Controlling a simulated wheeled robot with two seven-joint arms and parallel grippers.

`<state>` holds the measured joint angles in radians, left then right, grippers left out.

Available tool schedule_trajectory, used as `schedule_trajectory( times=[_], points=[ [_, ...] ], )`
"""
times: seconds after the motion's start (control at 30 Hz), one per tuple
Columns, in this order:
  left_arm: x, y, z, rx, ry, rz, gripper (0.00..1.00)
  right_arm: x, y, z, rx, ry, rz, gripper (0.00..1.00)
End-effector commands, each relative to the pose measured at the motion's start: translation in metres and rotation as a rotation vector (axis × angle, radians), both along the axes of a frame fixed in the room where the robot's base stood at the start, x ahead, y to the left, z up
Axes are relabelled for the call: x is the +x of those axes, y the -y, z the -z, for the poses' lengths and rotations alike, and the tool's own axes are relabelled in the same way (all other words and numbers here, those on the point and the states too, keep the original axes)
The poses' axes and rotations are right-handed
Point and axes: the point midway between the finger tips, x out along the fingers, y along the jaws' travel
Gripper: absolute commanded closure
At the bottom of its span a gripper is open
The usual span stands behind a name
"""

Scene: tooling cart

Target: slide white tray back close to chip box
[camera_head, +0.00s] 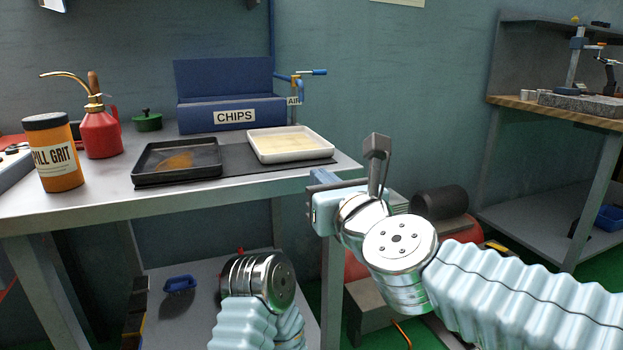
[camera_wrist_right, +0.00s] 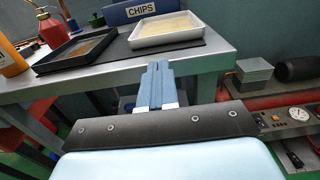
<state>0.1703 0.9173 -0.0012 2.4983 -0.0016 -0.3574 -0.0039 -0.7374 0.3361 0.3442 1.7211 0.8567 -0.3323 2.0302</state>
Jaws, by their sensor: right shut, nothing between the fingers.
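The white tray (camera_head: 300,156) holds a pale yellow layer and sits on a dark mat on the cart top, in front of the blue chip box (camera_head: 222,116) labelled CHIPS. A narrow strip shows between tray and box. In the right wrist view the tray (camera_wrist_right: 170,42) is beyond the fingers, with the box (camera_wrist_right: 135,12) behind it. My right gripper (camera_head: 318,180) is shut and empty at the cart's front right corner, apart from the tray. Its blue fingers (camera_wrist_right: 156,75) are together in the wrist view. My left gripper is out of view; only part of that arm shows.
A black tray (camera_head: 178,172) with an orange-brown patch stands left of the white tray on the dark mat (camera_head: 238,160). An orange grit jar (camera_head: 55,160), a red oil can (camera_head: 99,135) and a green lidded pot (camera_head: 147,122) stand further left. An air valve (camera_head: 297,82) rises behind.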

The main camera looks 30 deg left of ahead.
Motion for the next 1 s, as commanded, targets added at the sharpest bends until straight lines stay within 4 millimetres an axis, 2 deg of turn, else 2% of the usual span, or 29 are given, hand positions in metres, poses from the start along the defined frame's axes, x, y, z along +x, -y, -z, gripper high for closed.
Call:
schedule_trajectory(
  times=[0.1,0.2,0.5,0.53,0.67,0.73,0.77,0.83,0.97,1.0],
  points=[
    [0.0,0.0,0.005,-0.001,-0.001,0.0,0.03,-0.011,0.014,0.0,0.002,0.001,0.001,1.0],
    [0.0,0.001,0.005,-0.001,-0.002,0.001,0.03,-0.017,0.02,0.0,0.001,0.001,0.001,1.0],
    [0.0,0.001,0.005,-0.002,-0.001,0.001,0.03,-0.019,0.022,0.0,0.001,-0.001,0.0,1.0],
    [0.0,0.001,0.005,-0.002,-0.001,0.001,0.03,-0.019,0.022,0.0,0.001,-0.001,0.0,0.98],
    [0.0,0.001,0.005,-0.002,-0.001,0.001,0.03,-0.012,0.024,0.009,-0.029,0.009,0.009,0.79],
    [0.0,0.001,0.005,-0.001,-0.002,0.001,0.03,0.001,0.027,0.028,-0.088,0.031,0.024,0.68],
    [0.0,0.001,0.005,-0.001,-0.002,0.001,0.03,0.009,0.03,0.039,-0.124,0.044,0.032,0.67],
    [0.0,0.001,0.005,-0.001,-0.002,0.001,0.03,0.031,0.039,0.074,-0.241,0.086,0.05,0.67],
    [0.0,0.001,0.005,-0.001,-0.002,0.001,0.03,0.076,0.07,0.164,-0.537,0.179,0.059,0.67],
    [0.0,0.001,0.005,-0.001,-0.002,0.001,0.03,0.087,0.083,0.194,-0.636,0.208,0.049,0.67]
  ],
)
